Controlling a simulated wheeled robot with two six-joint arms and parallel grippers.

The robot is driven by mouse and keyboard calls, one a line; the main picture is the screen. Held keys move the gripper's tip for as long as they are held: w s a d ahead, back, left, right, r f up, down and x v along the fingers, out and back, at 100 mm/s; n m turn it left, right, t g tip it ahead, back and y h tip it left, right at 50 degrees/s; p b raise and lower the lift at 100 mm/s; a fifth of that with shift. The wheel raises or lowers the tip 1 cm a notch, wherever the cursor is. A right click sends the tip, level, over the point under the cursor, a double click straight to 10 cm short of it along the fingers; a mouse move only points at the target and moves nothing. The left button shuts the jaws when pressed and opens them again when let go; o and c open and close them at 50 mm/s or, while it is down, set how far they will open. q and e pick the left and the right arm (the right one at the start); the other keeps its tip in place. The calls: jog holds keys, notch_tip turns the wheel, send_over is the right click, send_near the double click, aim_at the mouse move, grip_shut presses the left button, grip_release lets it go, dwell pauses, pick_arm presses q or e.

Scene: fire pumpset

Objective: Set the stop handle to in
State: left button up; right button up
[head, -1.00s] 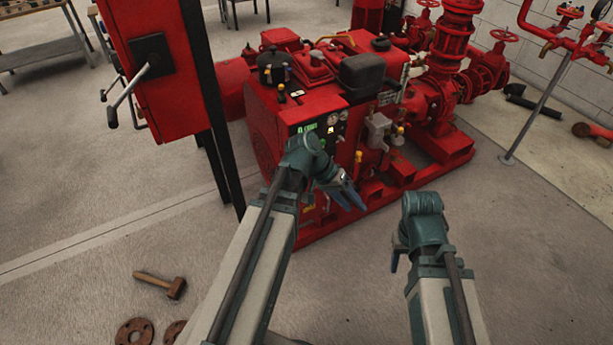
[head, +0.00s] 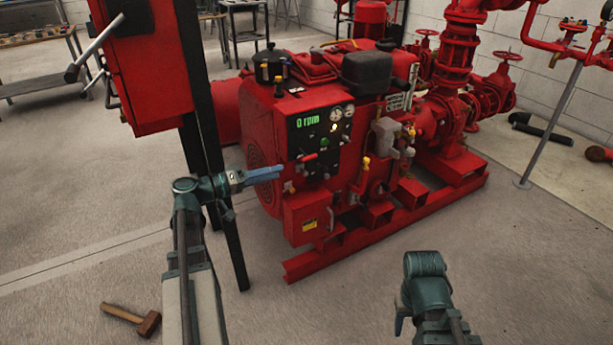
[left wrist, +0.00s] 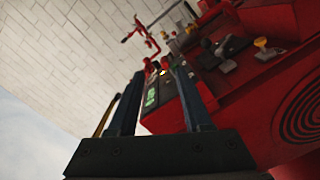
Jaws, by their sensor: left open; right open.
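The red pump engine carries a black control panel (head: 322,132) with a green display reading 0 rpm, gauges and knobs. A small red handle (head: 308,158) juts from the panel's lower left part; it looks like the stop handle, but how far it sits in is unclear. My left gripper (head: 280,173) is open and empty, left of the panel and pointing right toward it, apart from the handle in the picture. In the left wrist view the panel's lit display (left wrist: 151,98) shows between the spread fingers. My right gripper (head: 399,325) is low at the right, mostly hidden by its wrist.
A red cabinet (head: 155,75) on black posts (head: 222,200) stands close by my left arm, with a grey lever on it. Red pump pipework (head: 470,60) is at the right. A hammer (head: 132,318) lies on the floor.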

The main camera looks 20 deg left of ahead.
aim_at(306, 159)
pick_arm(q)
jog(key=shift+t, duration=0.5)
jog(key=x, duration=0.4)
jog(key=a+x, duration=0.1)
jog(key=x, duration=0.3)
jog(key=w+x, duration=0.1)
jog(key=x, duration=0.3)
jog(key=shift+a+f+b, duration=0.2)
jog(key=shift+f+b, duration=0.1)
grip_shut()
